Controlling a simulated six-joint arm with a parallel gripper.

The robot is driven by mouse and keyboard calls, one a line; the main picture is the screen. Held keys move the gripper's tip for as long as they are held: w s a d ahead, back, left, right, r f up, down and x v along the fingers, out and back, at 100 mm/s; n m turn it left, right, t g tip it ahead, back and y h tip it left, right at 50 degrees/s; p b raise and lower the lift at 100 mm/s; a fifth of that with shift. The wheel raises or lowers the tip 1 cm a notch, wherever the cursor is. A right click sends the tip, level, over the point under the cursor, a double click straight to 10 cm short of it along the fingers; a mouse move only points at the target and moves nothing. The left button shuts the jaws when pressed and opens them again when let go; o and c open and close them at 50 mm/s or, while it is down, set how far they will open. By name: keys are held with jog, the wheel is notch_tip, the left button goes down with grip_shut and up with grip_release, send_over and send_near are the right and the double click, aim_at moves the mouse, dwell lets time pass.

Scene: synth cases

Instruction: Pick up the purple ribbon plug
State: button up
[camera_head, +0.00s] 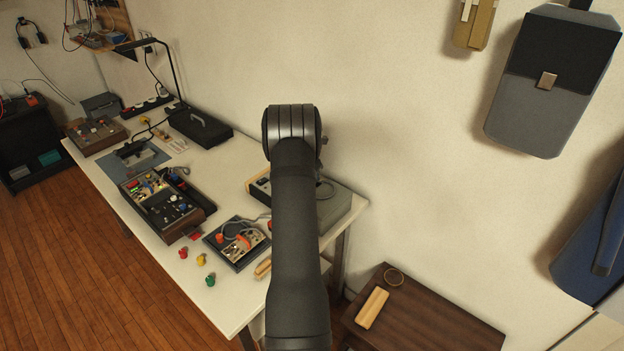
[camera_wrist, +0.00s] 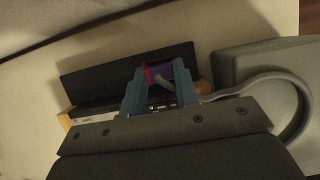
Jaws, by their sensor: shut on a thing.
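My gripper (camera_wrist: 160,80) is shut on the purple ribbon plug (camera_wrist: 157,71) in the wrist view. The plug is a small purple block with a red edge on its left side, set between the two blue-grey fingers. A grey strip crosses in front of it. A grey cable (camera_wrist: 265,80) loops from beside the right finger to the right. In the head view my own arm hides both the gripper and the plug.
In the wrist view, a long black panel (camera_wrist: 95,78) lies behind the fingers and a grey case (camera_wrist: 235,64) stands to the right. In the head view, the white table (camera_head: 222,294) carries a grey case (camera_head: 338,211), a component tray (camera_head: 205,210) and several coloured plugs (camera_head: 201,260).

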notch_tip(320, 180, up, 4)
jog(key=shift+w+r, duration=0.1)
jog(key=s+d+r, duration=0.7)
jog(key=d+r, duration=0.2)
jog(key=shift+d+r, duration=0.2)
jog(key=shift+r, duration=0.2)
dwell(0.3)
dwell(0.4)
